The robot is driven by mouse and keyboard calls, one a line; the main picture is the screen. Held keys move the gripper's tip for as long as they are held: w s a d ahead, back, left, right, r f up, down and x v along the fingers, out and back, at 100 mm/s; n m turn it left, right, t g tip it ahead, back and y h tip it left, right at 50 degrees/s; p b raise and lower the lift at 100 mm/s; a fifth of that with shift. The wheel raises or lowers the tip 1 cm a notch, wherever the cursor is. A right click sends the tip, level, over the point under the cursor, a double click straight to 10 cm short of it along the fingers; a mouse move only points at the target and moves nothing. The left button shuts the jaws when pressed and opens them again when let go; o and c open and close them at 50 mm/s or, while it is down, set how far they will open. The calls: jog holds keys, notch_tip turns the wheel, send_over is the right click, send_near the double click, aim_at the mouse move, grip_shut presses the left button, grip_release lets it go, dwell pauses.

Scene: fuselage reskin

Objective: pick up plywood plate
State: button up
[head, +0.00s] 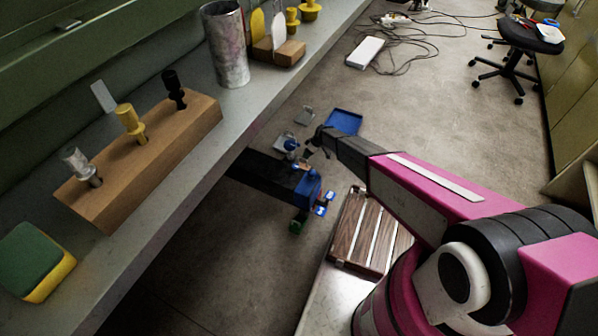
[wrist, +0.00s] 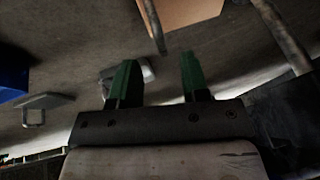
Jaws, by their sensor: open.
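In the wrist view my gripper (wrist: 157,72) has its two green fingers apart, with nothing held between them. A flat-faced tan piece (wrist: 182,12) shows at the top edge of the wrist view, beyond the fingertips and apart from them. It is cut off by the frame, and I cannot tell whether it is the plywood plate. In the head view I cannot pick out the plywood plate with certainty.
A grey bench (head: 165,195) runs along the left, carrying a wooden tool block (head: 145,150) and a metal cylinder (head: 227,45). A blue tray (head: 343,122) lies on the floor. A slatted wooden piece (head: 368,232) is beside my arm. Cables (head: 410,45) and a chair (head: 527,38) stand farther back.

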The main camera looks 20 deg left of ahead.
jog(key=shift+x, duration=2.9)
jog(key=shift+d, duration=0.2)
grip_shut()
